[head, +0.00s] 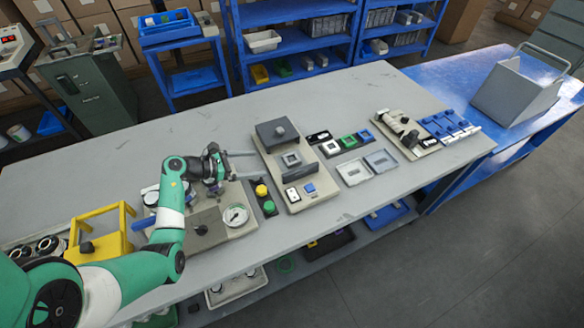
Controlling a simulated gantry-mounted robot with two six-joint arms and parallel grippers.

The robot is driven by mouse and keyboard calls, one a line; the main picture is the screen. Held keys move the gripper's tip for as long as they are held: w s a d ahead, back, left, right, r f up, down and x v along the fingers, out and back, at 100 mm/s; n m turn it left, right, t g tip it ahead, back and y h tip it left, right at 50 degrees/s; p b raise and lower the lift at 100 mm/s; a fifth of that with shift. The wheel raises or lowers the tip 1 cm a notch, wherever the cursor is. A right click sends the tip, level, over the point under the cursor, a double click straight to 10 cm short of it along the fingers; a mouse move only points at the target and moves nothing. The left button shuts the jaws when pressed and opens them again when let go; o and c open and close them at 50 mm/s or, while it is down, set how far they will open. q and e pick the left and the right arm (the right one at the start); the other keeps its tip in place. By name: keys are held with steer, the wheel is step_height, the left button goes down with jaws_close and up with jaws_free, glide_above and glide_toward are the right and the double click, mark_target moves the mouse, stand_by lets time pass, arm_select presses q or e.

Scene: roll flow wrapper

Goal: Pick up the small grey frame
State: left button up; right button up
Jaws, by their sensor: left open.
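Two pale grey, frame-like pieces lie flat on the table right of centre: one grey frame (354,172) and a bluish-grey one (381,161). A smaller square grey frame (292,159) sits on the beige panel (281,182) in the middle, between a dark block and a dark handle. I cannot tell for sure which one is the task's small grey frame. My left gripper (244,166) is open and empty, its fingers pointing right, just left of the beige panel. My right gripper is not in view.
Yellow and green buttons (265,198) stand below the left fingertips. A gauge plate (220,222) and a yellow stand (100,232) are at the left. Black, green and blue switches (348,142) and a clamp fixture (407,134) are at the right. The table's back is clear.

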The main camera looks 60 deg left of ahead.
arm_select(q)
steer(key=shift+w+f, duration=0.1)
steer(key=shift+w, duration=0.15)
steer(key=b, duration=0.2)
glide_toward(287, 160)
steer(key=shift+d+x, duration=0.2)
steer(key=shift+x, duration=1.05)
steer(key=shift+w+f, duration=0.2)
steer(key=shift+w, duration=0.1)
steer(key=b+x, duration=0.3)
steer(key=x, duration=0.1)
steer(key=shift+w+a+f, duration=0.1)
steer(key=shift+a+f, duration=0.05)
steer(key=shift+f, duration=0.1)
steer(key=shift+w, duration=0.5)
steer(key=c, duration=1.4)
steer(key=shift+r, duration=0.1)
